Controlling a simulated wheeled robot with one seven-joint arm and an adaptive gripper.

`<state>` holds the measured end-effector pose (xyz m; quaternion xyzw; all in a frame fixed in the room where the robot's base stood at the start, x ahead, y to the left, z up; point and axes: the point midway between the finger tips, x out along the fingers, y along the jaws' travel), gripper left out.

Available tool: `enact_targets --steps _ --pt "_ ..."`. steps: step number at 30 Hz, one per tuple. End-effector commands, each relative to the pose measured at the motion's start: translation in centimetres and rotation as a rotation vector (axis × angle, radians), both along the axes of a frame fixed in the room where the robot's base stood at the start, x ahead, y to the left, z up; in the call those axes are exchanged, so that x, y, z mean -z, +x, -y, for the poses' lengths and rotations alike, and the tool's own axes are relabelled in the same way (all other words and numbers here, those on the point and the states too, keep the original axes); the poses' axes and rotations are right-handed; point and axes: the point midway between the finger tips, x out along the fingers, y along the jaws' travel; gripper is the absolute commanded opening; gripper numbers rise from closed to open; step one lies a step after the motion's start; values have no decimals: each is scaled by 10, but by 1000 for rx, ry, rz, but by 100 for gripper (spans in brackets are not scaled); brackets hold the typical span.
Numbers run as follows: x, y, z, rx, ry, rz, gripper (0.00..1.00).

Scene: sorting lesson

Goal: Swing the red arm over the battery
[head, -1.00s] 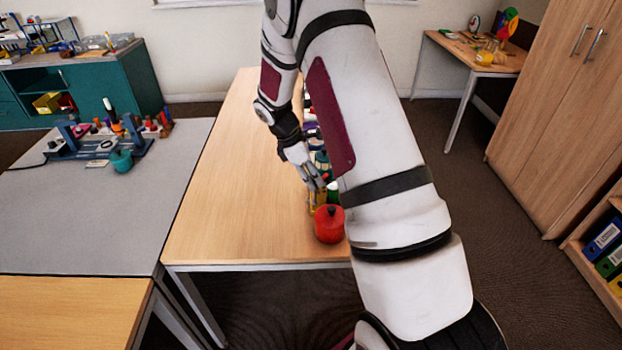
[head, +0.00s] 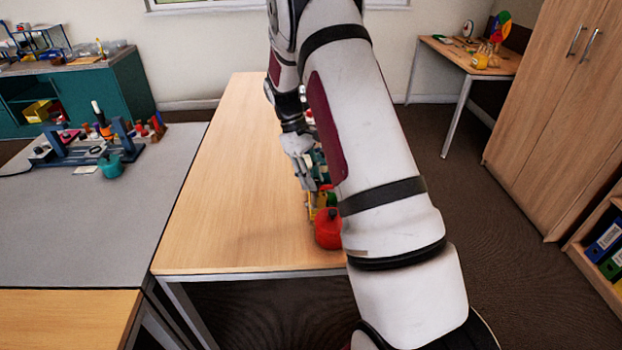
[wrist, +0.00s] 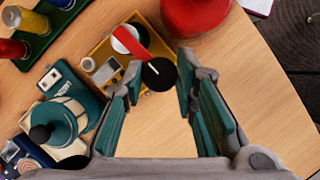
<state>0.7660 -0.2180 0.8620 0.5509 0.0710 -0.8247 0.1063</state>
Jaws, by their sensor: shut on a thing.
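In the wrist view a yellow board (wrist: 102,50) lies on the wooden table. On it a red arm (wrist: 134,42) lies slanted across a black-and-white round part (wrist: 122,36). A black round knob (wrist: 158,75) with a white line sits by the arm's lower end. My gripper (wrist: 160,72) has its teal-padded fingers on either side of this knob and is shut on it. A small grey part (wrist: 106,72) is also on the board; I cannot tell which part is the battery. In the head view my gripper (head: 312,186) is above the table, and my arm hides much of the board.
A red round container (head: 328,229) stands near the table's front edge, close to the board; it shows in the wrist view too (wrist: 195,12). A teal pot (wrist: 58,124) and a green rack (wrist: 42,25) of cylinders are to the left. The table's left half (head: 220,190) is clear.

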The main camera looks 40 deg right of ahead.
Motion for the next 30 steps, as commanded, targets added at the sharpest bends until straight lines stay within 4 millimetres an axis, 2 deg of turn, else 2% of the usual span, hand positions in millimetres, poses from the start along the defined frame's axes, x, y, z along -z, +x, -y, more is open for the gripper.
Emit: enact_targets --steps 9,22,23,24,25,30 --pt "0 1 0 75 1 1 0" --pt "0 0 0 82 1 1 0" --pt "0 0 0 82 1 1 33" --pt "0 0 0 82 1 1 42" --pt "0 0 0 82 1 1 46" --pt "0 0 0 80 0 0 46"
